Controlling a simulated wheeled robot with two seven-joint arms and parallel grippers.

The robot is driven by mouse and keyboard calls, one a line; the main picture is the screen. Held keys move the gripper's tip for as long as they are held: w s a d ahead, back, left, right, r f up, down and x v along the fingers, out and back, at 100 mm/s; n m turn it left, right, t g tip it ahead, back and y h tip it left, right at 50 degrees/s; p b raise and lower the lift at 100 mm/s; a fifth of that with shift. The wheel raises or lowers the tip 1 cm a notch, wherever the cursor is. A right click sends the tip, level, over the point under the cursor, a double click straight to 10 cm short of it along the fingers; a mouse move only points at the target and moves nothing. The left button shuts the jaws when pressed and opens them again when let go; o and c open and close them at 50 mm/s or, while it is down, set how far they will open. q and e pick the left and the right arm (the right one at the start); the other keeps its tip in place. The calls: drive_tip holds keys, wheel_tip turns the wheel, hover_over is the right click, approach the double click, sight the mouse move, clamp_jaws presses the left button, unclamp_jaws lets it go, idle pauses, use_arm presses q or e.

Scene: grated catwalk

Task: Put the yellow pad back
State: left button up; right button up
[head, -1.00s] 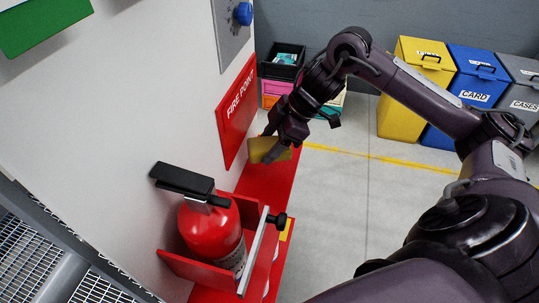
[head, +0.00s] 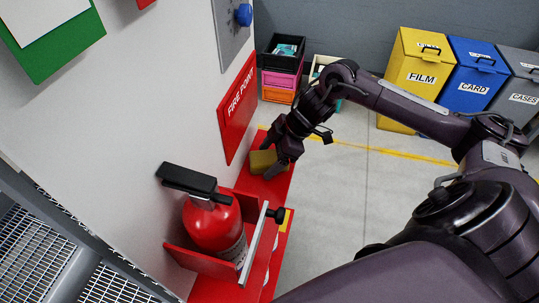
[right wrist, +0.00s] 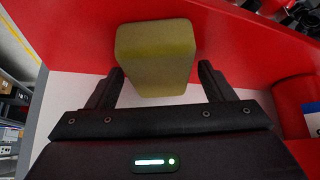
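The yellow pad (head: 262,161) lies on the red shelf (head: 272,190) beyond the fire extinguisher, close to the wall with the FIRE POINT sign. My right gripper (head: 271,157) is at the pad, with a finger on each side. In the right wrist view, the pad (right wrist: 156,58) is between the two fingertips (right wrist: 160,72). A narrow gap shows between the pad and the right-hand finger, so the gripper looks open around it. My left gripper is not in view.
A red fire extinguisher (head: 213,222) stands in a red holder with a metal bar (head: 254,245), nearer than the pad. The FIRE POINT sign (head: 238,108) is on the wall. Stacked crates (head: 282,67) and lidded bins (head: 418,70) stand behind. The grey floor to the right is clear.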

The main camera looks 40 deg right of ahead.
drive_tip(key=b+v, duration=0.3)
drive_tip(key=v, duration=0.9)
drive_tip(key=shift+b, duration=0.35)
drive_tip(key=shift+d, duration=0.1)
